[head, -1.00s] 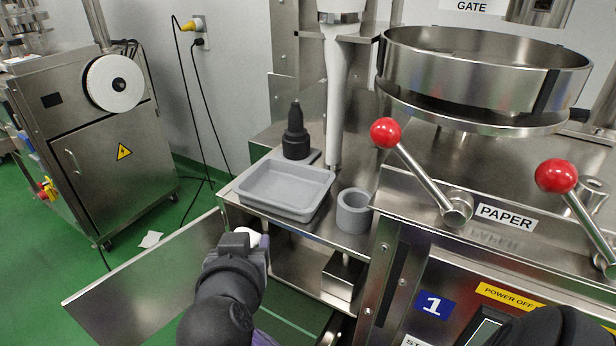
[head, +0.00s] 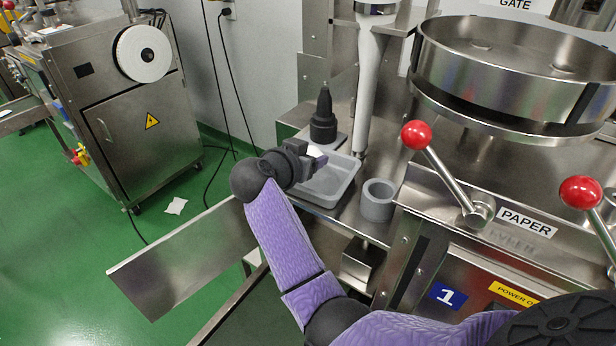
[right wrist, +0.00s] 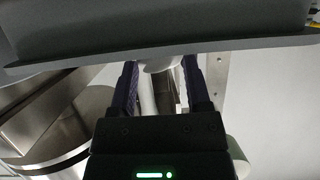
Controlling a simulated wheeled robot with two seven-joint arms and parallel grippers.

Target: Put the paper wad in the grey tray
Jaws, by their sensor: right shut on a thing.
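The grey tray (head: 338,182) sits on the steel ledge, partly hidden behind my right gripper. My right gripper (head: 317,157) is over the tray's back left part. It is shut on the white paper wad, which is mostly hidden by the fingers in the head view. In the right wrist view the wad (right wrist: 160,65) shows pale between the two dark fingers of the gripper (right wrist: 160,75), and the grey tray (right wrist: 160,35) spans the top close beyond it. I cannot tell whether the wad touches the tray. My left gripper is not in view.
A black-topped tool (head: 323,118) stands just behind the tray. A grey ring-shaped cup (head: 378,201) stands to its right. Red-knobbed levers (head: 416,135) and a round steel bowl (head: 510,70) are farther right. A white scrap (head: 176,205) lies on the green floor.

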